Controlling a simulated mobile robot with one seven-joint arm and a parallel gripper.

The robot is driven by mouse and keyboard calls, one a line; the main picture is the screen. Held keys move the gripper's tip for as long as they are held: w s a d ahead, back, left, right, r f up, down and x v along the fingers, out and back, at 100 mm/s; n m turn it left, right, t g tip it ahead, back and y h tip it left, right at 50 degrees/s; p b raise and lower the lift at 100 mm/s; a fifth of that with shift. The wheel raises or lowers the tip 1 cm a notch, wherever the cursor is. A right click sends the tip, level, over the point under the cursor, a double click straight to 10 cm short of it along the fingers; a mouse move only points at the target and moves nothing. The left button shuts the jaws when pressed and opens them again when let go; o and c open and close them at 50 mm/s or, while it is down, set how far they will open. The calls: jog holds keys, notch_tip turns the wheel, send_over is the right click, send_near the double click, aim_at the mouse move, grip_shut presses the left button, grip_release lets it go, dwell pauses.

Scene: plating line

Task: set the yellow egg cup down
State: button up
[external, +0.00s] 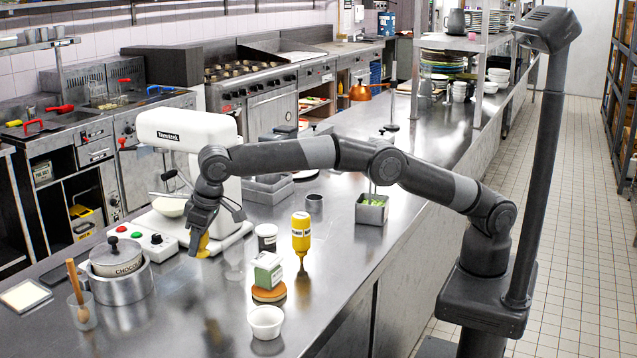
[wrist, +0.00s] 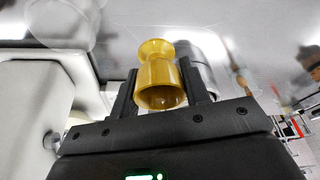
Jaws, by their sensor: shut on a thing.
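The yellow egg cup (external: 203,244) is between the fingers of my gripper (external: 199,226), at the front edge of the white mixer's base. My gripper points down and is shut on it. In the wrist view the egg cup (wrist: 157,75) sits between the two dark fingers (wrist: 158,88), its open rim towards my palm and its flared foot away from it. It looks upright. I cannot tell whether its foot touches the steel counter (external: 185,300).
The white mixer (external: 188,131) stands close behind. A lidded pot (external: 122,288) is to the left.

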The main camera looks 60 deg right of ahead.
aim_at(206, 254)
jog(key=shift+s+a+f, duration=0.1)
jog(key=shift+a+f, duration=0.3)
jog(key=shift+f, duration=0.05)
notch_tip(206, 254, down, 9)
jog(key=shift+f, duration=0.2)
jog(key=shift+f, duration=0.15)
jog(key=o, duration=1)
jog(key=shift+c, duration=0.2)
jog(key=v, duration=1.2)
